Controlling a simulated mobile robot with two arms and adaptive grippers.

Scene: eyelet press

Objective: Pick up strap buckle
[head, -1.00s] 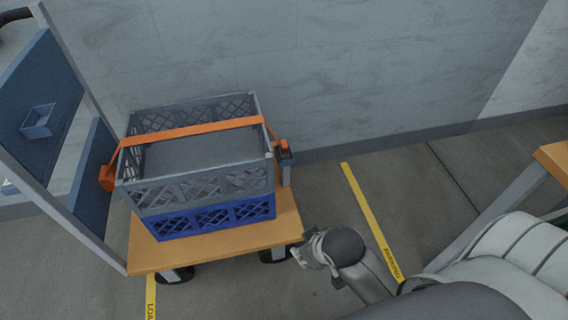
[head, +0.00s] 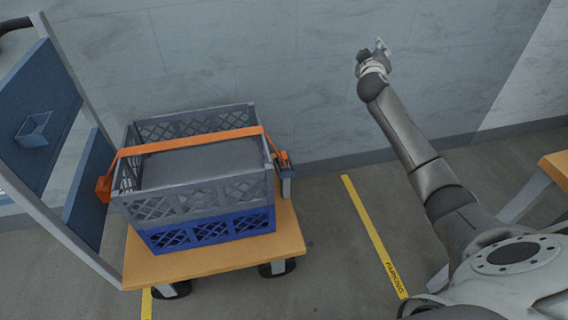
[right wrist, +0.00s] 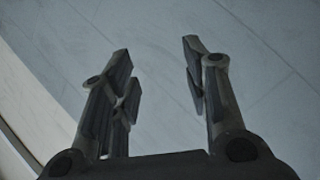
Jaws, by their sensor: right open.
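An orange strap (head: 190,142) runs across the top of a grey crate (head: 190,194). At its right end hangs a small orange and dark piece (head: 285,163), which looks like the strap buckle, against the crate's right side. An orange block (head: 103,188) sits at the strap's left end. My right gripper (head: 380,45) is raised in front of the wall, up and to the right of the buckle, well apart from it. In the right wrist view its two fingers (right wrist: 158,52) are spread with nothing between them. My left gripper is not in view.
The grey crate stands on a blue crate (head: 205,229) on a wooden cart deck (head: 190,264). A blue-panelled frame (head: 75,120) rises at the left. A pale wall (head: 270,60) stands behind. The floor right of the cart, with a yellow line (head: 370,230), is clear.

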